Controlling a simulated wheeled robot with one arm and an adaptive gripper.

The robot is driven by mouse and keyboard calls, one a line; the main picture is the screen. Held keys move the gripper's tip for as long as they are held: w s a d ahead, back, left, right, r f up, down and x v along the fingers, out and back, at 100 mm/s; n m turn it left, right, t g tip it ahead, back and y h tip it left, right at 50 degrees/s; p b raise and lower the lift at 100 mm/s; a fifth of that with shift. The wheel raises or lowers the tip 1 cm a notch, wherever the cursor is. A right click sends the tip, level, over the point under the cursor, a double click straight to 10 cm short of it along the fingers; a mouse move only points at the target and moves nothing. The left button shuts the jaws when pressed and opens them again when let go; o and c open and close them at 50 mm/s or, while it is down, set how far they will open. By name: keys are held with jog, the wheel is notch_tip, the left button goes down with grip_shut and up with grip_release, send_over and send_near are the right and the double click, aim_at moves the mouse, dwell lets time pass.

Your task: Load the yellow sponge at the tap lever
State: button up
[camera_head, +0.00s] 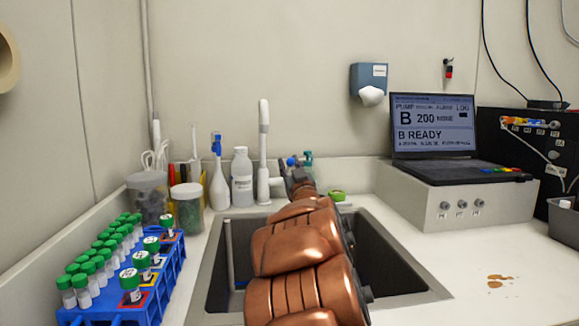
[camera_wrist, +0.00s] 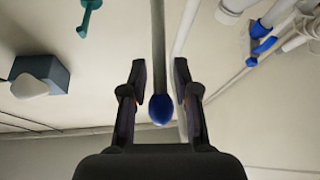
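A white tap (camera_head: 263,140) stands behind the sink (camera_head: 225,255). A small green and yellowish block (camera_head: 337,195) lies on the sink's back rim, just right of my gripper; it may be the sponge, but I cannot be sure. My gripper (camera_head: 297,175) is at the back of the sink, right of the tap, partly hidden by my copper arm. In the wrist view my gripper (camera_wrist: 160,78) is open, its two dark fingers apart. A grey rod with a blue rounded end (camera_wrist: 160,109) shows between them, without clear contact. I cannot tell whether it is the tap lever.
A blue rack (camera_head: 165,285) of green-capped tubes stands left of the sink. Bottles (camera_head: 242,178) and jars (camera_head: 187,208) stand behind it. A laptop (camera_head: 433,130) sits on a grey box (camera_head: 430,205) at right. The right counter is mostly clear, with a brown spill (camera_head: 499,281).

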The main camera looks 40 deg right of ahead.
grip_shut()
jog(key=shift+r, duration=0.1)
dwell(0.3)
jog(key=shift+s+a+f+t+b, duration=0.2)
jog(key=shift+f+t+b, duration=0.1)
jog(key=shift+f+b, duration=0.45)
jog(key=shift+s+a+f+n+t+b, duration=0.15)
jog(key=shift+s+f+n+t+b, duration=0.2)
jog(key=shift+t+b, duration=0.25)
jog(key=shift+w, duration=0.1)
jog(key=shift+o, duration=1.2)
grip_release()
